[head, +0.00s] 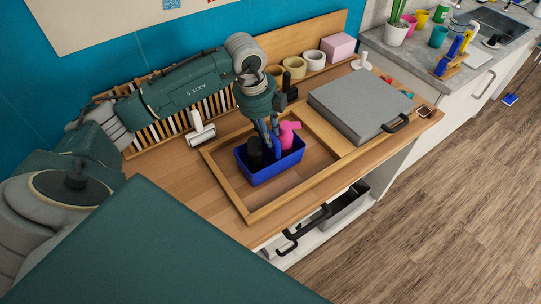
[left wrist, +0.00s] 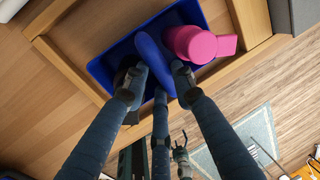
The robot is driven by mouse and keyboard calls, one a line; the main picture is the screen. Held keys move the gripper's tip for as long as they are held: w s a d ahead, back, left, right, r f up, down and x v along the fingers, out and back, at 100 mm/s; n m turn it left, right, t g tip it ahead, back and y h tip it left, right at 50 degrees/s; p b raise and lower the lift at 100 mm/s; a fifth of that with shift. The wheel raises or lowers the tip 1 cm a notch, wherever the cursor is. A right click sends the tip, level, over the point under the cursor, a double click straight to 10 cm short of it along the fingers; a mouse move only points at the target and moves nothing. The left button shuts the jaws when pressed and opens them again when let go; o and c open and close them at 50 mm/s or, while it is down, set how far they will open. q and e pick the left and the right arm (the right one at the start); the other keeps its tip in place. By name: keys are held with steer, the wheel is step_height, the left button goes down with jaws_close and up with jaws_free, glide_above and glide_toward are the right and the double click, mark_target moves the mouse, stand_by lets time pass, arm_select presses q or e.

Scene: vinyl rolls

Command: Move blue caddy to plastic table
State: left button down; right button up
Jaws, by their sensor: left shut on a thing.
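The blue caddy (head: 262,175) is inside a wooden frame (head: 240,205) on the workbench. It holds a pink bottle-like item (head: 289,133) and a black item (head: 255,150). My left gripper (head: 274,148) comes down from above and is shut on the caddy's raised blue middle handle. In the left wrist view its fingers (left wrist: 157,78) close around the handle (left wrist: 155,57) of the caddy (left wrist: 104,68). I cannot tell whether the caddy touches the surface. A small dark gripper, apparently my right one (left wrist: 180,146), shows far off; its jaw state is unclear. I cannot make out a plastic table.
A grey case (head: 355,100) with a black handle lies right of the frame. A white roller (head: 200,130), tape rolls (head: 314,60) and a pink box (head: 339,46) stand along the back. An open drawer (head: 345,212) projects at the front. The wooden floor (head: 440,190) at right is clear.

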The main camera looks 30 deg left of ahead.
arm_select(q)
steer(key=shift+w+r, duration=0.15)
steer(key=shift+r, duration=0.05)
stand_by(0.3)
steer(key=shift+r, duration=0.2)
steer(key=shift+r+p, duration=2.25)
steer(key=shift+r, duration=0.9)
steer(key=shift+f, duration=0.1)
